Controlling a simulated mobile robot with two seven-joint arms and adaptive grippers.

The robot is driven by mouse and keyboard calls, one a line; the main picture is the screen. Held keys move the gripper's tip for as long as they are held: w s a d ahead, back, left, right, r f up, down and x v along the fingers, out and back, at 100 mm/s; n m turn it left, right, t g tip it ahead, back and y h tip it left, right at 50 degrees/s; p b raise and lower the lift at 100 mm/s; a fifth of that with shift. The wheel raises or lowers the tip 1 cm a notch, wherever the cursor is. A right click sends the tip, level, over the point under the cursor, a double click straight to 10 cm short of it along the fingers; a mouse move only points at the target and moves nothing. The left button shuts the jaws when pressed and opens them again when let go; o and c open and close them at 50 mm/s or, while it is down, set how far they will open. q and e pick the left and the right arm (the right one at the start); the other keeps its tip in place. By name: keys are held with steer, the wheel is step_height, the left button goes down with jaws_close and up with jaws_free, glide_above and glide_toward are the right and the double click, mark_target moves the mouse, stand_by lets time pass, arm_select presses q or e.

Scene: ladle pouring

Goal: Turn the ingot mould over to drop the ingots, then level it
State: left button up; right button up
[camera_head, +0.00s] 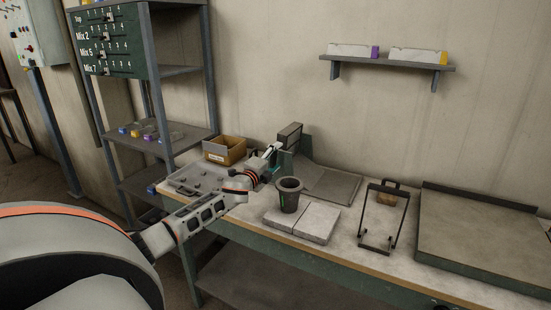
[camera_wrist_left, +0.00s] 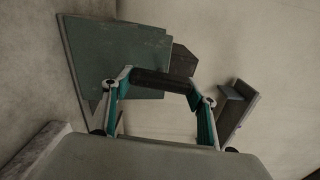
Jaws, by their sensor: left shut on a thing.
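The ingot mould (camera_head: 291,134) seems to be the dark, narrow block raised above the bench. It looks tilted, with its cavities hidden. My left gripper (camera_head: 276,161) is at its lower left side. In the left wrist view, its two teal-sided fingers (camera_wrist_left: 160,85) close on a dark bar (camera_wrist_left: 160,77), apparently the mould's handle, with a dark block (camera_wrist_left: 183,62) just behind. A grey-green tray (camera_head: 330,186) with a raised back lies beneath and to the right; it also shows in the wrist view (camera_wrist_left: 105,50). I see no ingots on its visible part. My right gripper is out of view.
A dark crucible (camera_head: 289,197) stands by pale slabs (camera_head: 312,222) in front. A cardboard box (camera_head: 224,150) and a grey tray (camera_head: 196,180) are at left. A black frame (camera_head: 383,216) and a wide, low-edged tray (camera_head: 485,235) fill the right. A wall shelf (camera_head: 385,62) hangs above.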

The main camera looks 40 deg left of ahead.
arm_select(q)
steer(key=shift+a+f+m, duration=0.1)
steer(key=shift+f+m, duration=0.05)
steer(key=shift+m, duration=3.15)
steer(key=o, duration=1.6)
steer(key=shift+v, duration=6)
